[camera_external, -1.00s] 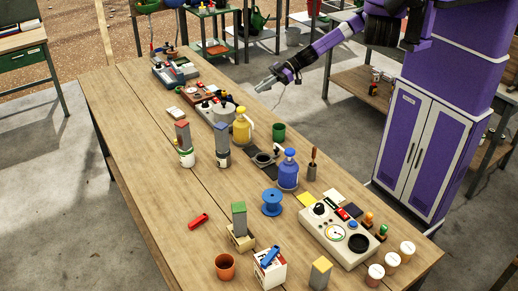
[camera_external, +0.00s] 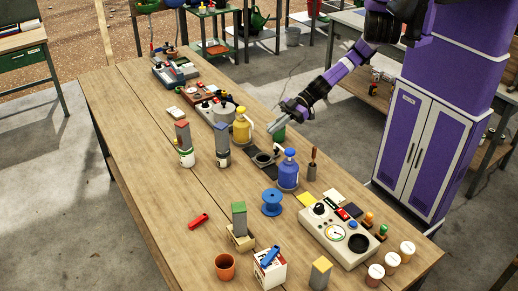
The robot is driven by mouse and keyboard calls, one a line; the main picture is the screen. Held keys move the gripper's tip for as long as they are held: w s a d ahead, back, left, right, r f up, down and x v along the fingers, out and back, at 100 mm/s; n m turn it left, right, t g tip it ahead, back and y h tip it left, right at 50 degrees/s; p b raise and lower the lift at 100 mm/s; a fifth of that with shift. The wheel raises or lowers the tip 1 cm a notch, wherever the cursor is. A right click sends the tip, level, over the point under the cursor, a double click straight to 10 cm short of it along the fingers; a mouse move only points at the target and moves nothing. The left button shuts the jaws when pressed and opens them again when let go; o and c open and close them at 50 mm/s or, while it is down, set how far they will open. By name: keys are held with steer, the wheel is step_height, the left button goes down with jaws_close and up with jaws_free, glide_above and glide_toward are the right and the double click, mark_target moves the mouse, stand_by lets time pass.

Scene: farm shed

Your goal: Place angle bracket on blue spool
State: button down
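The blue spool (camera_external: 272,203) stands upright on the wooden table, in front of the blue pump bottle and left of the grey control box. Its top looks bare. I cannot make out the angle bracket for sure among the small items. My gripper (camera_external: 272,130) reaches in from the table's far right edge, above and partly in front of the green cup (camera_external: 279,134). It points down and to the left, well apart from the spool. Its fingers are too small here to tell whether they are open or shut, and I see nothing held in them.
The blue pump bottle (camera_external: 288,172) and yellow pump bottle (camera_external: 242,127) stand tall near my gripper. A dark flat item with a ring (camera_external: 264,159) lies between them. The control box (camera_external: 340,236) is right of the spool. The table's left side (camera_external: 135,130) is clear.

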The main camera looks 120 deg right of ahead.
steer(key=w+a+r+b, duration=0.2)
steer(key=w+a+r, duration=0.2)
steer(key=w+a, duration=0.3)
steer(key=w+a+r+h+b, duration=0.1)
steer(key=w+a+r+b, duration=0.25)
steer(key=a, duration=0.45)
steer(key=w+a+r+b, duration=0.2)
steer(key=w+a+r, duration=0.3)
steer(key=w+a, duration=0.25)
steer(key=shift+m, duration=0.4)
steer(key=f, duration=1.3)
steer(key=s+f+b, duration=0.1)
steer(key=f, duration=0.5)
steer(key=shift+a+f, duration=0.15)
steer(key=shift+f, duration=0.25)
steer(key=shift+f, duration=0.1)
steer(key=c, duration=1.7)
jaws_free()
steer(key=b+v, duration=0.1)
steer(key=v, duration=1.1)
steer(key=shift+a, duration=0.1)
